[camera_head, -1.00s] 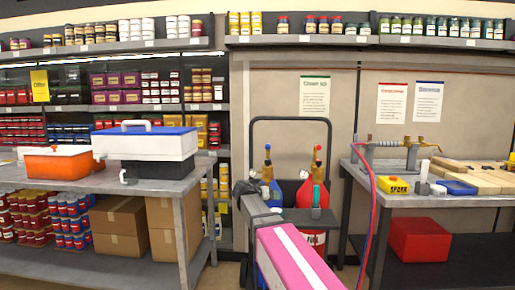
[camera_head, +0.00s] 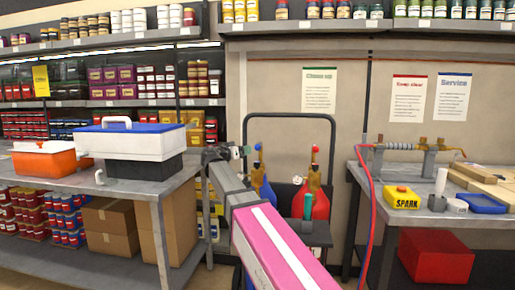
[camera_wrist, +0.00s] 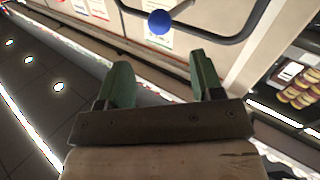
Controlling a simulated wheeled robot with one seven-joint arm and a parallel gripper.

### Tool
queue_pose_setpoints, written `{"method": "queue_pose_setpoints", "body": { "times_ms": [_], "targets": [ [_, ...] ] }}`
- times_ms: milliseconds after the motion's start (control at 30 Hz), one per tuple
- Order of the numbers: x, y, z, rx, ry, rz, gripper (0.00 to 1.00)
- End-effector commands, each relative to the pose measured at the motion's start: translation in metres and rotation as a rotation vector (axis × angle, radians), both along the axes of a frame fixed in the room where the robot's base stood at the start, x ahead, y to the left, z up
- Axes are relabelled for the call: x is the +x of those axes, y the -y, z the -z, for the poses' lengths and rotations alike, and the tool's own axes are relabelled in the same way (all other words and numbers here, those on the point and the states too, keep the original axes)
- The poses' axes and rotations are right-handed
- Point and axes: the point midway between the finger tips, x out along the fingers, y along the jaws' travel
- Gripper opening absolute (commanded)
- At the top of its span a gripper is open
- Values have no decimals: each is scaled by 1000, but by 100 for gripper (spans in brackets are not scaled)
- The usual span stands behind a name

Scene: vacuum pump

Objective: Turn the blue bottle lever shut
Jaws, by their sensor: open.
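The blue bottle (camera_head: 264,190) stands upright on a cart, partly hidden behind my arm. Its lever has a blue ball knob (camera_head: 257,147) on top of the brass valve. In the wrist view the blue ball (camera_wrist: 159,22) shows at the top, beyond my fingertips and roughly in line with the gap between them. My gripper (camera_head: 243,152) is just left of the knob in the head view. In the wrist view my gripper (camera_wrist: 164,72) has its two green fingers wide apart with nothing between them.
The red bottle (camera_head: 318,203) with a red knob (camera_head: 315,148) stands right of the blue one. The cart's dark handle frame (camera_head: 290,115) rises behind both. Workbenches flank the cart: a left one (camera_head: 80,183) and a right one (camera_head: 425,208). A red hose (camera_head: 372,210) hangs at right.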

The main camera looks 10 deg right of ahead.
Motion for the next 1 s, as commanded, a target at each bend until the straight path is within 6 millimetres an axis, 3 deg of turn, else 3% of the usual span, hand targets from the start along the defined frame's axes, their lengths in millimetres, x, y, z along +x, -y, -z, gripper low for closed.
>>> {"method": "queue_pose_setpoints", "body": {
  "times_ms": [600, 1000],
  "targets": [
    [58, 74, 1, 0, -3, 1, 60],
    [63, 80, 1, 0, -3, -1, 60]
  ]
}}
